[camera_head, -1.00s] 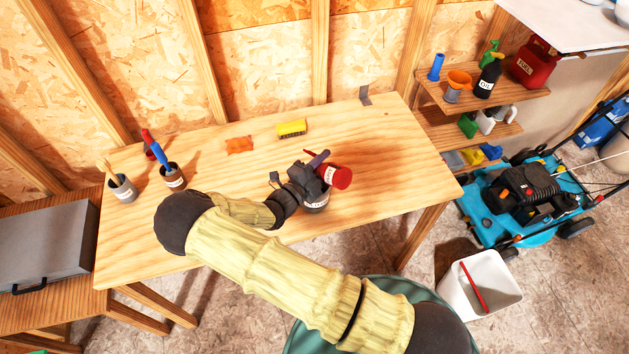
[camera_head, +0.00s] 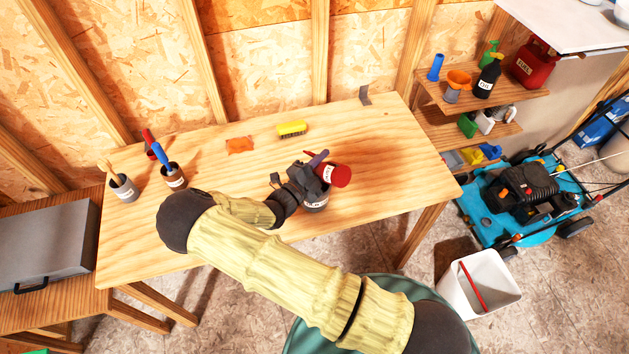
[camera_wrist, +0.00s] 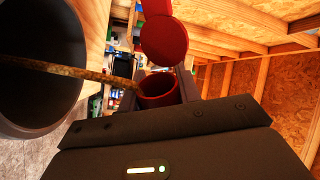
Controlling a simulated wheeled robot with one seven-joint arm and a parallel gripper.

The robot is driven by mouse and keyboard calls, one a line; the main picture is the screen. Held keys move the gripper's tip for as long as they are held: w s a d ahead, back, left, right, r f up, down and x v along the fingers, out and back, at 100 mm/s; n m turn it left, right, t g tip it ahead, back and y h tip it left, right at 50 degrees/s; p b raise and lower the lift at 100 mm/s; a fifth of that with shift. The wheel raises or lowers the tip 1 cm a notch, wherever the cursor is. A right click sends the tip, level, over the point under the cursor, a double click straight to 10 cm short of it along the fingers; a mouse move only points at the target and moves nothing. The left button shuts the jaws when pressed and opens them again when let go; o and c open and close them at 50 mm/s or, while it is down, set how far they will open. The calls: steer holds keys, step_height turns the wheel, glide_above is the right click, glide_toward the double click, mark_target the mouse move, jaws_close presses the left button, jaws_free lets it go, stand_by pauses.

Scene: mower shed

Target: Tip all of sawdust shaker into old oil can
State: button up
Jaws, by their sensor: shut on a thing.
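The red sawdust shaker (camera_head: 340,176) is shut in my gripper (camera_head: 308,176) and held tilted just above the old oil can (camera_head: 317,206), a dark grey labelled can near the table's front edge. In the wrist view the shaker's open red mouth (camera_wrist: 158,88) shows between the fingers, with a round red part (camera_wrist: 164,40) beside it. A thin brown, grainy stream (camera_wrist: 60,70) runs from the mouth into the opening of the can (camera_wrist: 35,110). How much is left inside the shaker is hidden.
Two cans with tools, grey (camera_head: 122,188) and brown (camera_head: 173,177), stand at the left. The table's right part is clear.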

steer(key=shift+w+a+n+p, duration=0.1)
steer(key=shift+n+p, duration=0.35)
steer(key=shift+n, duration=0.2)
steer(key=shift+w+a+n+p, duration=0.1)
steer(key=shift+n+p, duration=0.35)
steer(key=shift+n, duration=0.2)
stand_by(1.3)
steer(key=shift+s+d+f+m+b, duration=0.15)
steer(key=shift+f+m+b, duration=0.1)
steer(key=shift+m+b, duration=0.6)
steer(key=m+b, duration=0.3)
steer(key=m, duration=0.1)
steer(key=shift+s+d+r, duration=0.15)
steer(key=shift+s+d, duration=0.1)
steer(key=shift+s, duration=0.05)
steer(key=shift+b, duration=0.4)
